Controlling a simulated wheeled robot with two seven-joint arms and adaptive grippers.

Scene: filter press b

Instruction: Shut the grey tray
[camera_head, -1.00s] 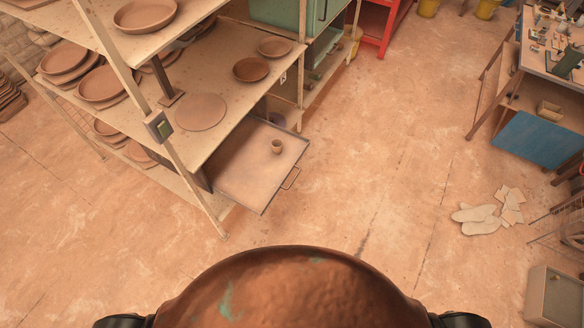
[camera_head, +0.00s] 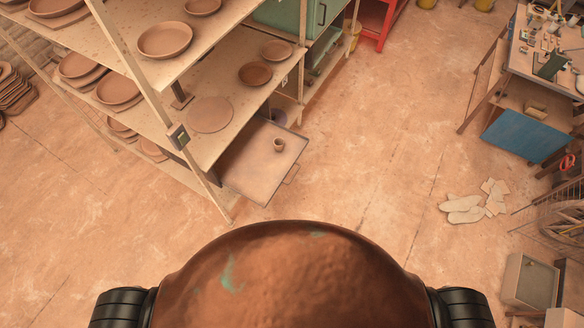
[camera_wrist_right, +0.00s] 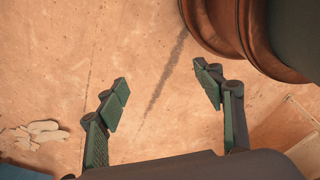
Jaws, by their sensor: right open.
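The grey tray (camera_head: 250,178) sticks out from under the lower shelf of the rack, pulled open over the floor. A thin handle (camera_head: 291,174) is on its outer edge. Neither gripper shows in the head view, where the tray lies ahead of my body with a stretch of floor between.
The shelf rack (camera_head: 225,150) holds several clay plates. A post with a small switch box (camera_head: 178,136) stands near the tray. Loose pale pieces (camera_head: 465,209) lie on the floor at right, near a small cabinet (camera_head: 530,282). A workbench (camera_head: 540,70) stands at far right. The middle floor is clear.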

